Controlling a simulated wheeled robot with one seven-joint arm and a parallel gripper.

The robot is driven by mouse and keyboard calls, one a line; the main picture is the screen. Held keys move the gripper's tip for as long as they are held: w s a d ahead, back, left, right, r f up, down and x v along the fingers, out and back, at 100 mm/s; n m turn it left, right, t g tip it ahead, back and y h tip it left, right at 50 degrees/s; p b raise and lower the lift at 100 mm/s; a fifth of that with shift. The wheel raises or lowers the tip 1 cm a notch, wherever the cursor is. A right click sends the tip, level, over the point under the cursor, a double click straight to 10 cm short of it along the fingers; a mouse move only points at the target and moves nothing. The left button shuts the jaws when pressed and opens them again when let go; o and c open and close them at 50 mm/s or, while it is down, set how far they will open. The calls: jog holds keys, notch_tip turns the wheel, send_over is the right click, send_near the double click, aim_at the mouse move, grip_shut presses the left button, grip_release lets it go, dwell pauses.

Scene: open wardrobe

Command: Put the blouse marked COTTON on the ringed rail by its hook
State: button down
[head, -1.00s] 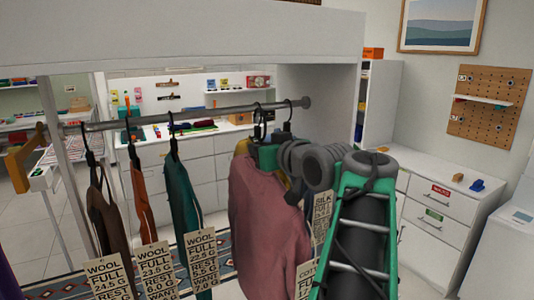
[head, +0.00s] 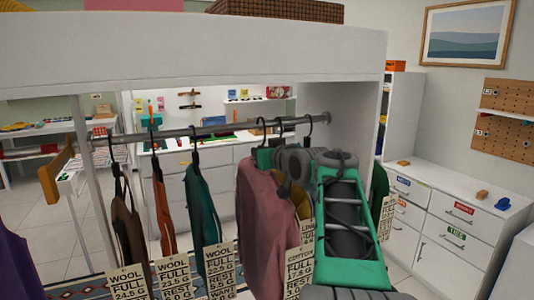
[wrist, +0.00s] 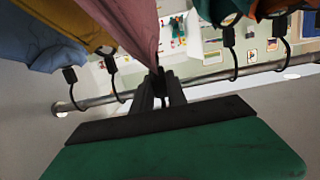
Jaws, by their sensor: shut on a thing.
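The pink blouse (head: 266,205) with the tag reading COTTON (head: 299,268) hangs upright at the hanging rail (head: 228,131), right of the teal garment. Its dark hook (head: 262,128) shows at the rail's height; I cannot tell whether it bears on the rail. In the wrist view, my gripper (wrist: 160,82) is shut at the narrow top of the pink blouse (wrist: 132,24), close to the rail (wrist: 197,80). The gripper hides the blouse's hook there. In the head view my arm hides most of the gripper. I see no clear ring mark on the rail.
Brown (head: 128,230), orange (head: 164,215) and teal (head: 203,205) garments tagged WOOL hang to the left. A yellow garment (head: 292,195) hangs close behind the pink blouse on the right. The wardrobe top (head: 190,50) and side panel (head: 345,105) bound the space.

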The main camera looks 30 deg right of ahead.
jog(key=r+p+x, duration=0.1)
jog(key=p+x, duration=0.1)
jog(key=x, duration=0.2)
jog(key=p+x, duration=0.2)
jog(key=x, duration=0.2)
jog(key=r+p+x, duration=0.1)
jog(key=p+x, duration=0.1)
jog(key=x, duration=0.2)
jog(key=shift+w+r, duration=0.3)
jog(key=shift+w, duration=0.2)
jog(key=shift+w+d+f+b, duration=0.1)
jog(key=shift+w+f+b, duration=0.05)
jog(key=shift+f+b, duration=0.4)
jog(key=shift+w+f+b, duration=0.1)
jog(key=shift+f+b, duration=0.3)
jog(key=shift+f, duration=0.25)
jog(key=shift+f+b, duration=0.5)
jog(key=shift+b, duration=0.1)
jog(key=shift+f+b, duration=0.45)
jog(key=c, duration=1.3)
grip_release()
jog(key=shift+o, duration=0.2)
jog(key=shift+f, duration=0.1)
jog(key=shift+s, duration=0.15)
